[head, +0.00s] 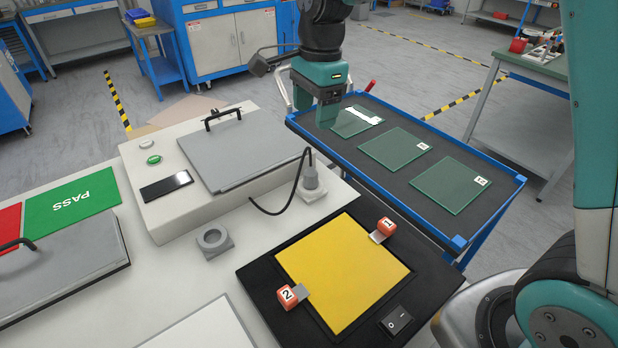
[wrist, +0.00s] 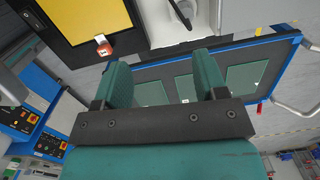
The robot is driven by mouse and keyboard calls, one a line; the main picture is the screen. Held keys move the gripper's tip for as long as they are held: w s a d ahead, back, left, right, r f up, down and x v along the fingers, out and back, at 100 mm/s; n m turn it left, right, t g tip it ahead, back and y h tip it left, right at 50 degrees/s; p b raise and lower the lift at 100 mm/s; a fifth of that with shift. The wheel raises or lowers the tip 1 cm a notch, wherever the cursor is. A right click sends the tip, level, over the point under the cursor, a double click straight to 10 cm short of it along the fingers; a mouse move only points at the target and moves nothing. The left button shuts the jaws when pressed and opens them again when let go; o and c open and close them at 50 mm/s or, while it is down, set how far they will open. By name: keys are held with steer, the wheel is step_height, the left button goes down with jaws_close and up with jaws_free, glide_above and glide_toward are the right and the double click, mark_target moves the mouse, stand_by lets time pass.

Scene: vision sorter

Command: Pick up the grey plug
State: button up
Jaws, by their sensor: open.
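The grey plug (head: 312,180) stands upright on a square grey socket (head: 313,193) at the right side of the white test box. A black cable runs from it in a loop across the bench. My gripper (head: 328,112) is open and hangs over the far left part of the blue cart, up and right of the plug in the head view and apart from it. In the wrist view my two green fingers (wrist: 163,75) are spread with nothing held between them.
An empty round grey socket (head: 213,241) sits on the bench. The white box carries a grey lid (head: 240,152) with a black handle. A yellow pad (head: 345,270) with orange clips lies in front. The blue cart (head: 455,241) holds three glass plates.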

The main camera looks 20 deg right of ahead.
mark_target(311, 166)
steer(key=w+d+f+m, duration=0.1)
steer(key=w+f+m, duration=0.2)
steer(key=w+m, duration=0.35)
steer(key=shift+h, duration=0.4)
steer(key=f+p, duration=0.1)
steer(key=f, duration=0.4)
steer(key=f+p, duration=0.1)
steer(key=f, duration=0.5)
steer(key=s+f+p, duration=0.1)
steer(key=f, duration=0.5)
steer(key=shift+d+f, duration=0.15)
steer(key=shift+f, duration=0.1)
steer(key=c, duration=1.1)
step_height(311, 166, up, 20)
steer(key=shift+r+b, duration=0.1)
steer(key=shift+b, duration=0.85)
